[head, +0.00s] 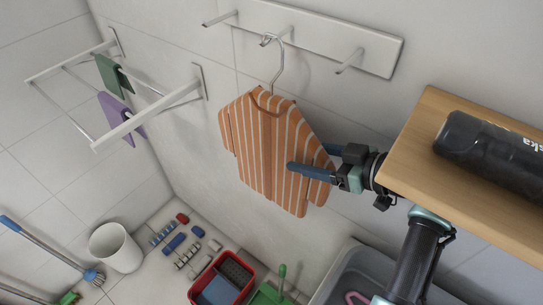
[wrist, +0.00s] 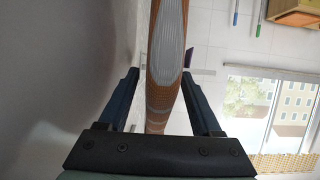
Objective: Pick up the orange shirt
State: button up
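The orange striped shirt (head: 262,150) hangs on a hanger (head: 278,62) from the middle hook of the white wall rack. My gripper (head: 308,159) is at the shirt's right side, with one blue finger in front of the sleeve and the other behind it, partly hidden. In the wrist view the shirt (wrist: 167,55) is seen edge-on between the two fingers of my gripper (wrist: 160,78). Gaps show on both sides of the cloth, so the fingers are open around it.
A wooden shelf (head: 415,150) with a black bottle (head: 490,150) is at the right, close to my arm. The hook rack (head: 375,50) is above the shirt. A drying rack (head: 125,128) with cloths is at the left. A red crate (head: 250,288) and a white bin (head: 117,250) stand below.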

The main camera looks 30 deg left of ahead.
grip_shut()
dwell(1.2)
